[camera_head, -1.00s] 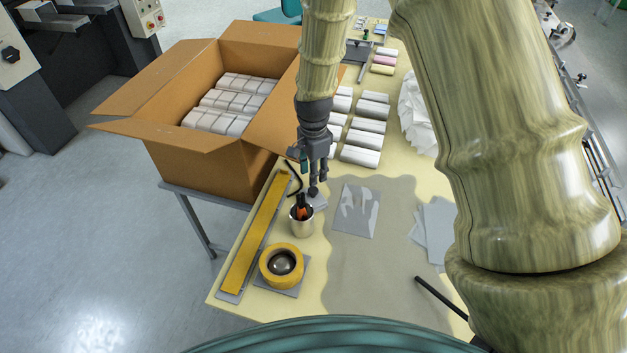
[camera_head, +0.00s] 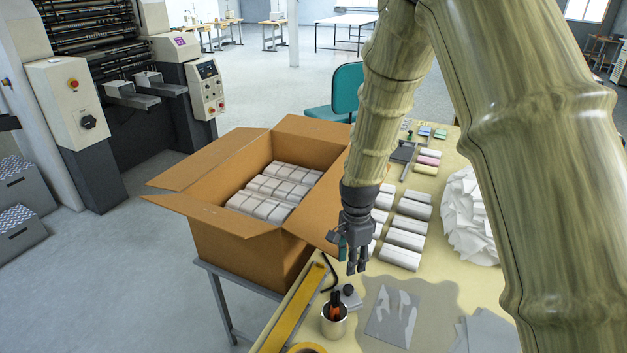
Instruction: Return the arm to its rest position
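My arm (camera_head: 375,110) comes in from the upper right and hangs down over the table. My gripper (camera_head: 356,266) is at its lower end, pointing down, above the table beside the open cardboard box. A metal cup (camera_head: 334,322) with dark and orange items in it stands just below and left of the fingers. The fingers look close together and I see nothing held. Their gap is too small to tell open from shut.
The open cardboard box (camera_head: 247,247) holds rows of white packs (camera_head: 268,191). More white packs (camera_head: 400,257) lie right of my gripper. A teal chair (camera_head: 346,88) stands behind.

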